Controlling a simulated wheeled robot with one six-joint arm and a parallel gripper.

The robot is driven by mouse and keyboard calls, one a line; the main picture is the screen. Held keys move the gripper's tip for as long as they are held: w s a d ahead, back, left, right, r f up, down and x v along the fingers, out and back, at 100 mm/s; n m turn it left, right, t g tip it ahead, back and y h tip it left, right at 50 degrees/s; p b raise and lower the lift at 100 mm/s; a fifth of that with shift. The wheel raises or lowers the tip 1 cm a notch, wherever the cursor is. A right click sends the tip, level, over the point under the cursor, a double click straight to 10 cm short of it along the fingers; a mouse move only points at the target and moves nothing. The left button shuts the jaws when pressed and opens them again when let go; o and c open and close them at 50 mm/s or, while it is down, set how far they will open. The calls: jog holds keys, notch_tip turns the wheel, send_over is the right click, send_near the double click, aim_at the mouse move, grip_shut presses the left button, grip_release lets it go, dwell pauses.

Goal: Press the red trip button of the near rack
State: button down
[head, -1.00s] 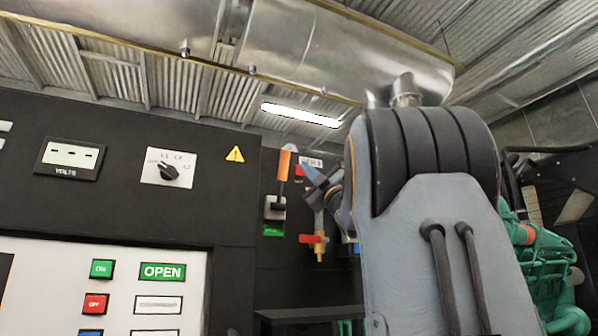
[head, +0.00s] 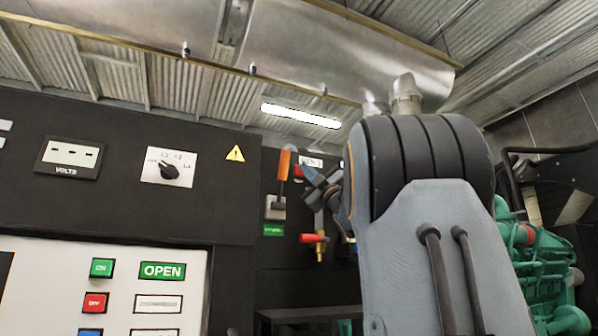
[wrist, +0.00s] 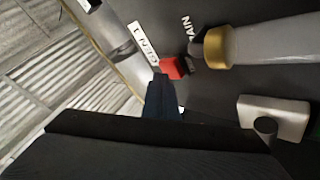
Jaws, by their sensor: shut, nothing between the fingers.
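The red button (wrist: 173,68) is on the dark rack panel, beside the white GEN 1 label (wrist: 146,42) in the wrist view. My gripper (wrist: 163,82) is shut and empty, its dark tip overlapping the button's edge. I cannot tell whether it touches the button. In the head view the red button (head: 298,171) shows as a small patch on the far panel, partly covered. My gripper (head: 306,168) is right in front of it, pointing up and left, with my arm hiding what lies to the right.
A red valve handle (head: 313,238) is below. A nearer panel at left has a red OFF button (head: 95,302) and a green ON button (head: 102,268).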

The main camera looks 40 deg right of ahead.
jog(key=shift+w+d, duration=0.15)
jog(key=shift+w, duration=0.3)
dwell(0.6)
jog(key=shift+s, duration=0.1)
jog(key=shift+s+a+b, duration=0.25)
jog(key=shift+s+b, duration=0.4)
jog(key=shift+s, duration=0.1)
jog(key=s+b, duration=0.1)
jog(key=s, duration=0.1)
jog(key=s+a+b, duration=0.1)
jog(key=s, duration=0.2)
dwell(0.4)
jog(key=shift+a, duration=0.2)
dwell(0.7)
